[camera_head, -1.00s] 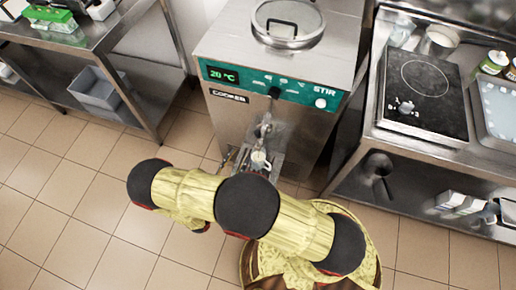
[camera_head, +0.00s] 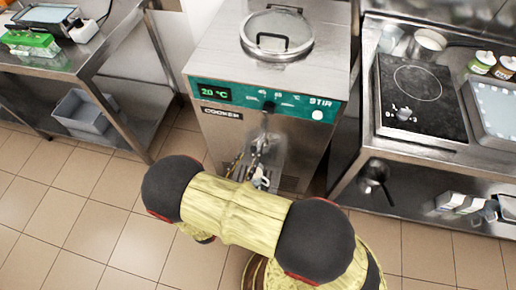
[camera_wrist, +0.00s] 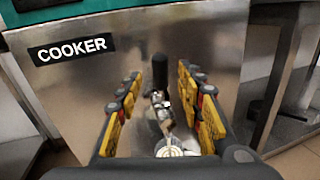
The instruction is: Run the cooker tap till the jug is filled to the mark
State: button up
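The cooker (camera_head: 290,135) is a steel cabinet with a teal panel reading 20 °C. Its tap (camera_head: 264,142) sticks out from the front below the panel; in the wrist view the tap (camera_wrist: 161,103) has an upright black handle. A pale round jug (camera_wrist: 172,150) shows low in the wrist view, below the tap; its fill level and mark cannot be made out. My gripper (camera_wrist: 162,84) is open, its yellow-padded fingers on either side of the tap handle in the picture, with no contact visible. In the head view my arm partly covers the jug area.
A round lidded opening (camera_head: 277,35) is on the cooker's top. A steel counter with a black hob (camera_head: 420,100) stands to the right. A steel table with a green box (camera_head: 38,42) stands to the left, a grey bin (camera_head: 88,112) on its lower shelf. Tiled floor lies clear between.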

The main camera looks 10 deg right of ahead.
aim_at(254, 150)
jog(key=b+x, duration=0.1)
jog(key=x, duration=0.5)
jog(key=shift+w+d+b, duration=0.25)
jog(key=shift+b, duration=0.1)
jog(key=shift+c, duration=0.5)
jog(key=c, duration=0.7)
grip_shut()
